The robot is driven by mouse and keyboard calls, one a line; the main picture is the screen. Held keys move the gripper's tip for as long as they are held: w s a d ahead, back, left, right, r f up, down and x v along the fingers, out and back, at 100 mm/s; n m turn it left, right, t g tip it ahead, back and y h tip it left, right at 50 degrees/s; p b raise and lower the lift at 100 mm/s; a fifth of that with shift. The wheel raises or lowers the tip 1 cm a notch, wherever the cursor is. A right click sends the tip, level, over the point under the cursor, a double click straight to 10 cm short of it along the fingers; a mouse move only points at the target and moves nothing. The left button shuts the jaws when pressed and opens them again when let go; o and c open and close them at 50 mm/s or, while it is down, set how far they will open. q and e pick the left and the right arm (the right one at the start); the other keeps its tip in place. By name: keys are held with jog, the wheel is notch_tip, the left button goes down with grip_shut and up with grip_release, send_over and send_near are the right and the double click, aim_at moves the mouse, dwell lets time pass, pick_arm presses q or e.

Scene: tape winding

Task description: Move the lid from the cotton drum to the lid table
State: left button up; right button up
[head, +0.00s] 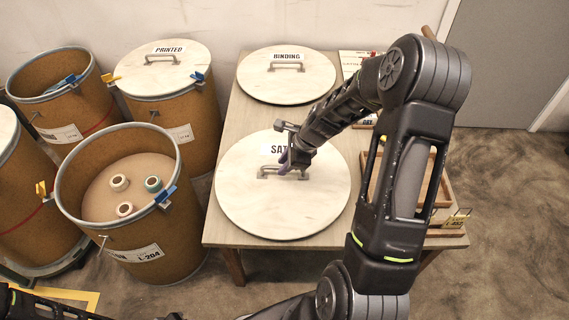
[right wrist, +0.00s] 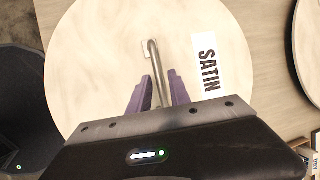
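A round pale lid (head: 240,205) marked SATIN lies flat on the wooden lid table (head: 222,232); it also shows in the right wrist view (right wrist: 90,55). My right gripper (head: 285,168) is low over its handle (right wrist: 151,55), with its purple fingers (right wrist: 158,92) apart, one on each side of the bar. An open brown drum (head: 160,255) stands left of the table. Its partly hidden label ends in "ON" with "L-204", so I cannot fully read its name. No lid marked COTTON shows. My left gripper is out of view.
A lid marked BINDING (head: 300,88) lies at the table's back. The PRINTED drum wears its lid (head: 140,75). Another open drum (head: 35,100) and a lidded drum (head: 20,225) stand left. A wooden tray (head: 445,190) sits on the table's right side.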

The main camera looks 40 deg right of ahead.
jog(key=shift+o, duration=1.1)
jog(key=shift+s+f, duration=0.1)
jog(key=p+v, duration=0.1)
jog(key=v, duration=0.7)
jog(key=shift+p, duration=0.35)
